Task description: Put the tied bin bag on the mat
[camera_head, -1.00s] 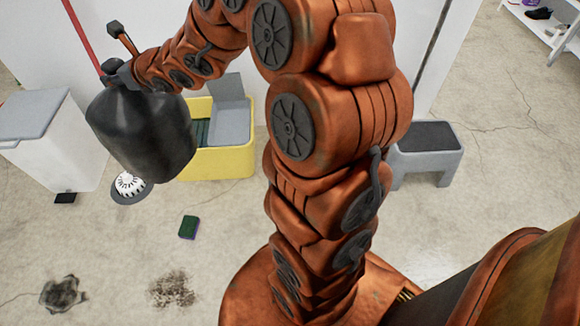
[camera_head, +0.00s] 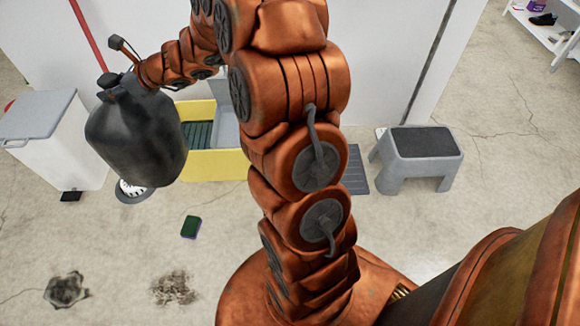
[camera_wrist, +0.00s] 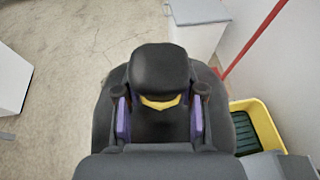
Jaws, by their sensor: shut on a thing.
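The tied bin bag (camera_head: 140,135) is black and full, and hangs upright below my gripper (camera_head: 112,84) at the left of the head view. In the wrist view my gripper (camera_wrist: 160,118) is shut on the bag's neck, with a yellow tie (camera_wrist: 160,101) between the fingers; the bag (camera_wrist: 101,130) bulges out on both sides. A flat dark grey piece (camera_head: 357,171), perhaps the mat, lies on the floor beside the step stool, partly hidden by my arm.
A white bin with a grey lid (camera_head: 52,140) stands at the left. A yellow bucket (camera_head: 212,165) is behind the bag, a round brush (camera_head: 133,190) below it. A green sponge (camera_head: 190,227), a grey crumpled lump (camera_head: 66,290) and a dirt patch (camera_head: 174,288) lie on open floor. A grey step stool (camera_head: 418,155) stands right.

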